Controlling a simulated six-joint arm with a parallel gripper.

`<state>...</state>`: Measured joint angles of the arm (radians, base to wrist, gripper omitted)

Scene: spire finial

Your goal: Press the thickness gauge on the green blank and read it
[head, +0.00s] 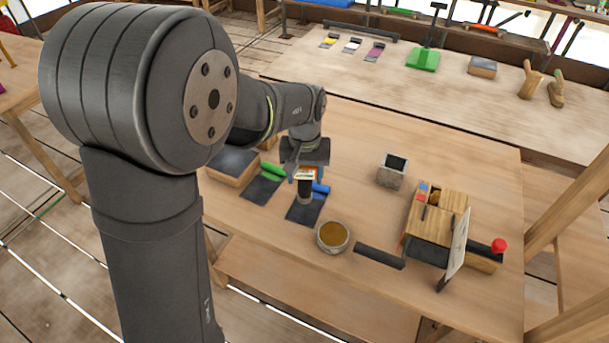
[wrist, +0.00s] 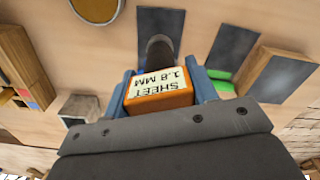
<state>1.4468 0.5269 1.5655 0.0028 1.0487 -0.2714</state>
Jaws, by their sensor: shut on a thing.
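My gripper (head: 306,172) is shut on an orange gauge with a dark barrel. In the wrist view the gauge (wrist: 160,97) sits between my blue fingers, and its pale face reads "SHEET 1.8 MM". The barrel (head: 305,190) stands over a dark mat (head: 303,214); I cannot tell whether its tip touches anything. The green blank (head: 274,170) lies by another dark mat (head: 261,190), left of the gauge and apart from it. It shows in part in the wrist view (wrist: 220,84). A blue piece (head: 320,188) shows beside the gauge; I cannot tell whether it is a finger or a blank.
A round dish (head: 333,237) and a black bar (head: 379,256) lie in front to the right. A grey block with a dark face (head: 392,172), a wooden stand (head: 430,225) and a red knob (head: 499,245) are further right. A dark-topped box (head: 232,167) is left.

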